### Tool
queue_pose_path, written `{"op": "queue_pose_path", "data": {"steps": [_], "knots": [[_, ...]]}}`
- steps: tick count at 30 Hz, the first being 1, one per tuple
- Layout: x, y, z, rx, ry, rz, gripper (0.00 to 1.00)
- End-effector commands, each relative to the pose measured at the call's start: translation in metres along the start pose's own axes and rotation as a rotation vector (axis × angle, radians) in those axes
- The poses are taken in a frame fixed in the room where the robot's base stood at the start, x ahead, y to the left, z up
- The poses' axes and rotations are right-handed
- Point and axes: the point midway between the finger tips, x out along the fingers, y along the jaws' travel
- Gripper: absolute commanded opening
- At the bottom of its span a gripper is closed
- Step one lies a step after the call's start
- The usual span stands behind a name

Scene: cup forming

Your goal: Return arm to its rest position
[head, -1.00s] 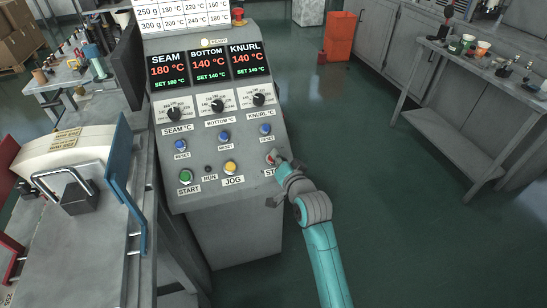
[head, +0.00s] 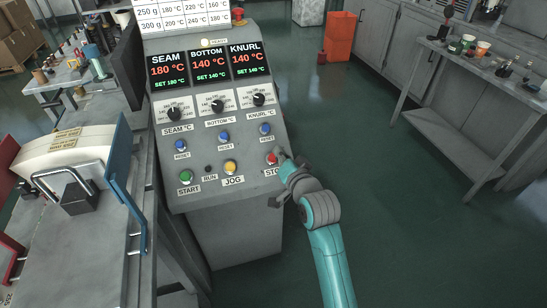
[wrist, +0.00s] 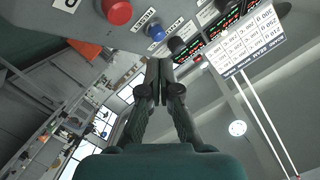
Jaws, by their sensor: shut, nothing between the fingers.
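My gripper (head: 281,155) is at the right edge of the control panel (head: 258,190), just right of the red stop button (head: 271,159). Its fingers are shut with nothing between them. My teal arm reaches up from the bottom of the head view. The head view does not clearly show a gap between gripper and panel.
The panel shows SEAM 180 °C, BOTTOM 140 °C and KNURL 140 °C. A grey machine with a blue plate (head: 122,165) stands at the left. A workbench (head: 455,130) with cups and bottles is at the right. The green floor (head: 400,230) between is clear.

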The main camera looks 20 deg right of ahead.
Motion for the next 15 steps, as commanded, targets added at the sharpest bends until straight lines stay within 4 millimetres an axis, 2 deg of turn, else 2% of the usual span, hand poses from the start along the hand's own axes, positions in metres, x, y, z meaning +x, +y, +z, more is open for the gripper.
{"op": "queue_pose_path", "data": {"steps": [11, 15], "knots": [[-0.001, 0.001, 0.001, -0.001, 0.000, 0.001, 0.00], [-0.013, 0.012, 0.016, -0.017, -0.003, 0.009, 0.00]]}}
